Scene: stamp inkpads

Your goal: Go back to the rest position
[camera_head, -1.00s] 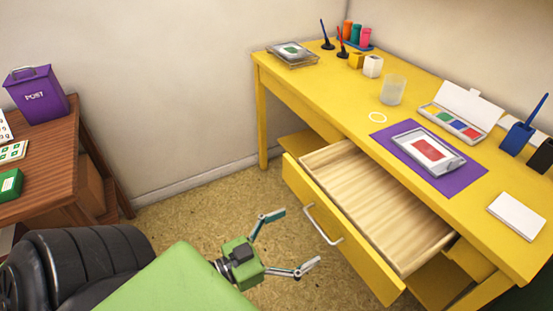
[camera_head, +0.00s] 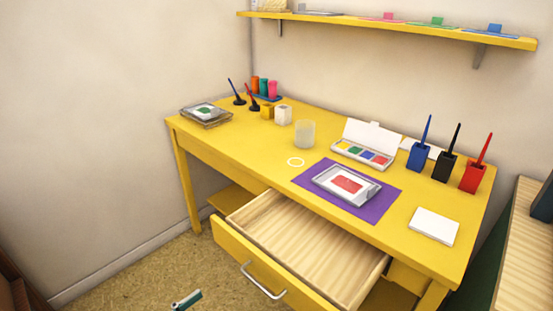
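My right gripper is not in view. The desk drawer (camera_head: 300,252) is pulled open, and its bare wooden inside looks empty.
A yellow shelf (camera_head: 390,30) hangs above. Floor (camera_head: 140,272) is clear at lower left.

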